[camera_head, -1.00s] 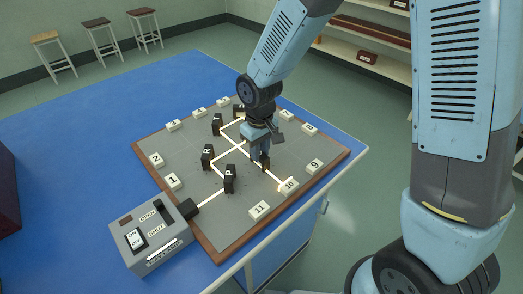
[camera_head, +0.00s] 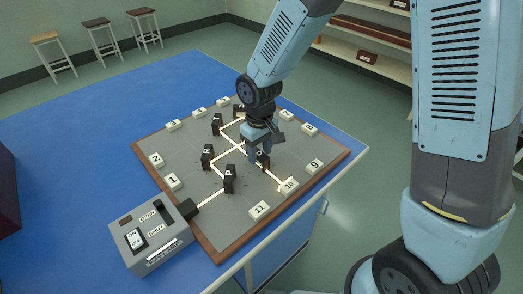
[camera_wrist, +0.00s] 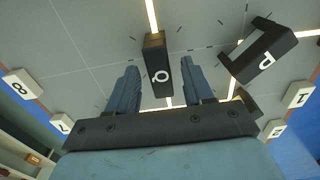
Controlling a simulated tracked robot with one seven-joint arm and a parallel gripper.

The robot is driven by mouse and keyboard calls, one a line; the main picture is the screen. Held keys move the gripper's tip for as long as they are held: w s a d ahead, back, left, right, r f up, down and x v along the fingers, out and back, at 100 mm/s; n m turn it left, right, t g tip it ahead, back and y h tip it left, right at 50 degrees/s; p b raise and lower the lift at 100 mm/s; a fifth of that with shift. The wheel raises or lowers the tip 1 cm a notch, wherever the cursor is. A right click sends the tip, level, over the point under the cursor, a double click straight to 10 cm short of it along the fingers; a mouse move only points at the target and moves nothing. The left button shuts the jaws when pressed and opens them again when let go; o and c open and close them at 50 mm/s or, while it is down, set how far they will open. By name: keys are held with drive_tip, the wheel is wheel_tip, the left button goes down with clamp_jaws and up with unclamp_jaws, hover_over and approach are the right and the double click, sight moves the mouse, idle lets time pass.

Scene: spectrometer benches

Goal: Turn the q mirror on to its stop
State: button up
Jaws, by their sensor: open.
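The q mirror (camera_head: 264,161) is a dark upright block on the grey board, partly hidden behind my fingers in the head view. In the wrist view the q mirror (camera_wrist: 156,68) shows its white Q on top and lies between and just beyond my two fingers. My gripper (camera_head: 258,152) is open above it, with a clear gap on each side; my gripper (camera_wrist: 162,78) shows the same in the wrist view. A bright beam line runs up to the q mirror and on toward card 10 (camera_head: 289,187).
The P mirror (camera_head: 229,179) stands close by, as it also does in the wrist view (camera_wrist: 262,50). The R mirror (camera_head: 207,157) and other dark blocks stand farther left and back. Numbered cards ring the board (camera_head: 225,238). A grey lamp box (camera_head: 150,240) sits at front left.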

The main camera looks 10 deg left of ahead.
sight(260, 153)
wheel_tip(260, 153, up, 14)
drive_tip(key=shift+f, duration=0.15)
idle(0.5)
drive_tip(key=d+r+m+t, duration=0.1)
drive_tip(key=d+r+m, duration=0.1)
drive_tip(key=d+r, duration=0.5)
drive_tip(key=d+r+m+t, duration=0.2)
drive_tip(key=d+r+m, duration=0.15)
drive_tip(key=d, duration=0.65)
drive_tip(key=s+d+r+m+t, duration=0.1)
drive_tip(key=s+d+r+m, duration=0.1)
drive_tip(key=s+d, duration=0.3)
drive_tip(key=s+d+r+m+t, duration=0.1)
drive_tip(key=s+d+r+m, duration=0.1)
drive_tip(key=s+d, duration=0.3)
drive_tip(key=shift+s+d+r+t, duration=0.3)
drive_tip(key=shift+s+d, duration=0.1)
drive_tip(key=shift+d, duration=1.75)
drive_tip(key=shift+m, duration=0.25)
